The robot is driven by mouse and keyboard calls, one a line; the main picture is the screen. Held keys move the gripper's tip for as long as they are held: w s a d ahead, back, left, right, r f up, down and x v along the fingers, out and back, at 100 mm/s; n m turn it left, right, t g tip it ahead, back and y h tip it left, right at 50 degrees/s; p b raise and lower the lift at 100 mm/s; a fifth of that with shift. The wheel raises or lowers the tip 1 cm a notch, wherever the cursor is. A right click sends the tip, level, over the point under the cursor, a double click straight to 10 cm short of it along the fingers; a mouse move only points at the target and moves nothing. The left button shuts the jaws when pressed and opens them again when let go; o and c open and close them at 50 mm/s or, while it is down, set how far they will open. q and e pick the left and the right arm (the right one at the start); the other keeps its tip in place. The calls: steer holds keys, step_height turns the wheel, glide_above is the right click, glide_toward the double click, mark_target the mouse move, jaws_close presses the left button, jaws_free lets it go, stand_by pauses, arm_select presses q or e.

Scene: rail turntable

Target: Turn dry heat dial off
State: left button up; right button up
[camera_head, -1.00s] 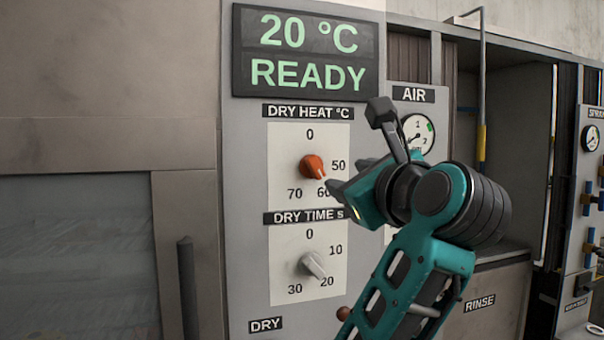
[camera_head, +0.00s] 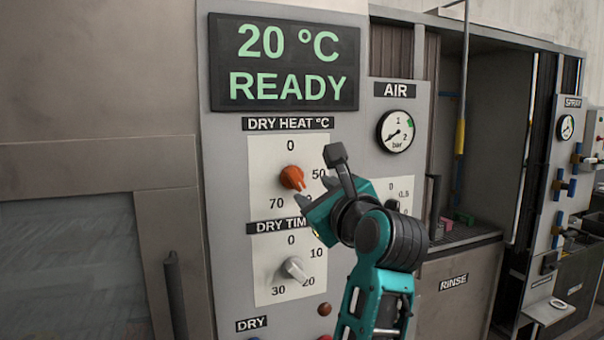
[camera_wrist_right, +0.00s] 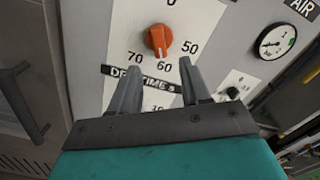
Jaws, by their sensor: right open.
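The orange dry heat dial (camera_head: 292,178) sits on a white plate (camera_head: 262,160) marked 0, 50, 60 and 70, under the DRY HEAT °C label (camera_head: 287,124). It also shows in the right wrist view (camera_wrist_right: 159,40), its pointer end turned down toward 60. My right gripper (camera_head: 316,192) is open and empty, just below and right of the dial in the head view, and hides the 60 there. In the right wrist view its fingertips (camera_wrist_right: 158,67) lie below the dial, one on either side of the 60, with no visible contact. My left gripper is not in view.
The grey dry time dial (camera_head: 296,269) sits directly below. A display (camera_head: 284,63) above reads 20 °C READY. An AIR gauge (camera_head: 396,131) is to the right. A dark bar handle (camera_head: 175,300) stands left of the panel. A brown knob (camera_head: 324,309) is low on the panel.

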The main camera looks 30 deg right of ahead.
mark_target(299, 183)
steer(key=x, duration=0.7)
steer(key=shift+w, duration=0.35)
jaws_close()
